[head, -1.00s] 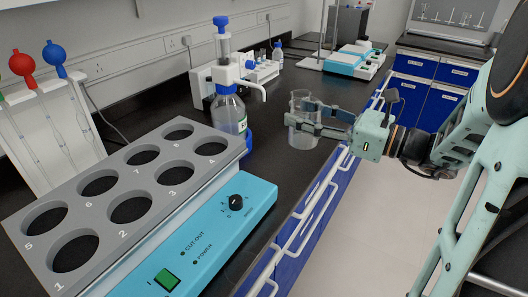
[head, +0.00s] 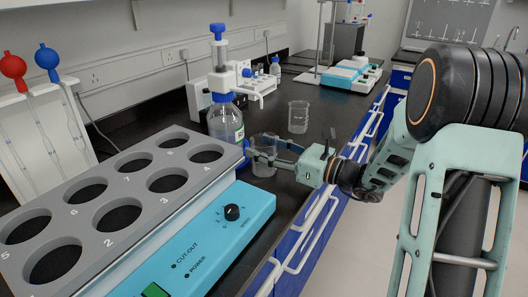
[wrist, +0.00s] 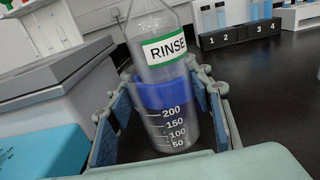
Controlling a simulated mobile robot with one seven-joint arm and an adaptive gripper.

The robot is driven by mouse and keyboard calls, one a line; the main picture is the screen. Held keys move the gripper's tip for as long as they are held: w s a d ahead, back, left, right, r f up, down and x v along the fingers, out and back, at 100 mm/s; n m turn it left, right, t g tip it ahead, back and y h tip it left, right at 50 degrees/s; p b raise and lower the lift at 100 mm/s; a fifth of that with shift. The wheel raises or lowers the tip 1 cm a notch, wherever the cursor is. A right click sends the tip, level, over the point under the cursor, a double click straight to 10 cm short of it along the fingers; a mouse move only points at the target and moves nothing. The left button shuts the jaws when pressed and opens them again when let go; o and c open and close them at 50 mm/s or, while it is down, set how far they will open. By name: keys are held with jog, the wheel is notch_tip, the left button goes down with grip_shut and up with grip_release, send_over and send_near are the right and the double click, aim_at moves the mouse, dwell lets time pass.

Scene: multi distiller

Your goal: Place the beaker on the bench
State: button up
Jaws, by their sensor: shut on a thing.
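My gripper (head: 262,153) is shut on a clear glass beaker (head: 264,168) low over the black bench (head: 318,92), just right of the grey rack unit. In the wrist view the beaker (wrist: 172,130) is upright or nearly so between the fingers, with white marks from 50 to 200. A blue band shows across its upper part; I cannot tell whether it lies behind the glass. Whether the beaker's base touches the bench is unclear. A second clear beaker (head: 298,117) stands upright on the bench, farther back and apart from my gripper.
A water bath with round holes (head: 167,183) fills the left front. A bottle with a blue top (head: 226,122) stands close behind the held beaker; its RINSE label (wrist: 165,49) shows in the wrist view. White rails (head: 316,225) line the bench's front edge. Open bench lies around the second beaker.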

jog(key=shift+f, duration=0.1)
jog(key=o, duration=1.2)
jog(key=shift+f, duration=0.15)
jog(key=shift+r, duration=0.3)
jog(key=p+v, duration=0.1)
jog(key=v, duration=1.1)
jog(key=shift+f+p, duration=0.15)
jog(key=shift+p, duration=0.2)
